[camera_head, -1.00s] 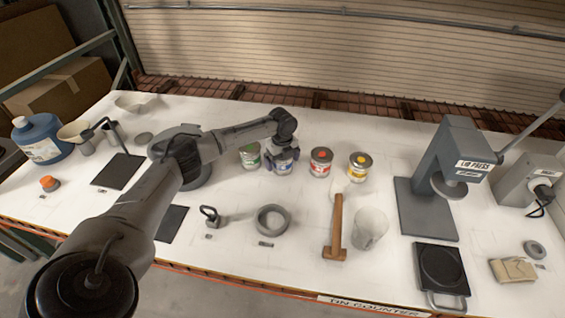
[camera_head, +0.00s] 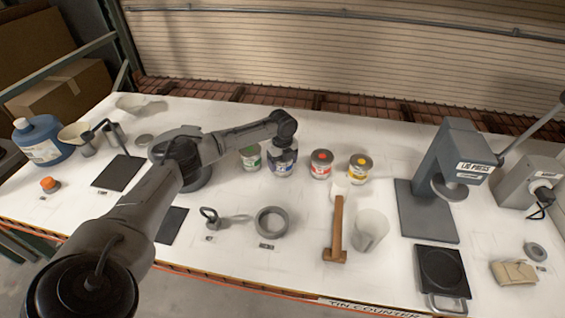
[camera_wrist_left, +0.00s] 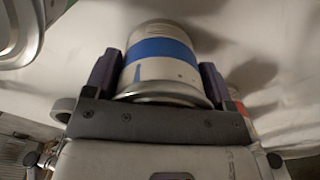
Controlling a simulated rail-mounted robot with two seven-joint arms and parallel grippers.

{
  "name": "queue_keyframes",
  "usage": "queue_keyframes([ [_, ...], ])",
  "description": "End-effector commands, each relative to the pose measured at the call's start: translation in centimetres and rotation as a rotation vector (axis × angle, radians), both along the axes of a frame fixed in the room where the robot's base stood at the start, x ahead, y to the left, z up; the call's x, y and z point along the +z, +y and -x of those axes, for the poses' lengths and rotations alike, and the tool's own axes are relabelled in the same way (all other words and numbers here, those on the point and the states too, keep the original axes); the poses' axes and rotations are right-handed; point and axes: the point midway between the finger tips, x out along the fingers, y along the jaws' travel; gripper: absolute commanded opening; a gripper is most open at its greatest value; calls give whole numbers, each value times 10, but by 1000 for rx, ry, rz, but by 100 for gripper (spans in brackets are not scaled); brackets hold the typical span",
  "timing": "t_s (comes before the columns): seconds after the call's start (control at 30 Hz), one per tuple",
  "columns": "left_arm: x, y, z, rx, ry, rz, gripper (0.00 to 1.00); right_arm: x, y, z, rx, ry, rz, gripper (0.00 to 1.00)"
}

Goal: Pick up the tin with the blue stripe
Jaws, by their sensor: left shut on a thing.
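The tin with the blue stripe (camera_wrist_left: 163,55) sits between the two fingers of my left gripper (camera_wrist_left: 160,75) in the left wrist view. The gripper is shut on its sides. In the head view the tin (camera_head: 283,168) is in the row of tins, partly hidden by my left gripper (camera_head: 283,152) above it. Whether its base touches the counter cannot be told. My right gripper is not in view.
A green-striped tin (camera_head: 250,161) stands close on the left. A red-striped tin (camera_head: 321,165) and a yellow-striped tin (camera_head: 359,168) stand on the right. The lid press (camera_head: 445,175) stands right.

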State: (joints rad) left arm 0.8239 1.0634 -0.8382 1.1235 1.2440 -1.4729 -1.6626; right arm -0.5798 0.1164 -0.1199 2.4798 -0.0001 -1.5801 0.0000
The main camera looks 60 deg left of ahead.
Motion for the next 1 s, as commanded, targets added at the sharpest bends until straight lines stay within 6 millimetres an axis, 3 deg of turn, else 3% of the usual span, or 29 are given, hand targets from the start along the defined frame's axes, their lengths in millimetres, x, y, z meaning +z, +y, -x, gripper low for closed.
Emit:
queue_keyframes([
  [0.67, 42, 0, -1, 0, -3, 0, 46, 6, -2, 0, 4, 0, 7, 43],
  [1.0, 59, -26, -19, -2, -3, 2, 46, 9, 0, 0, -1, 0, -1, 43],
])
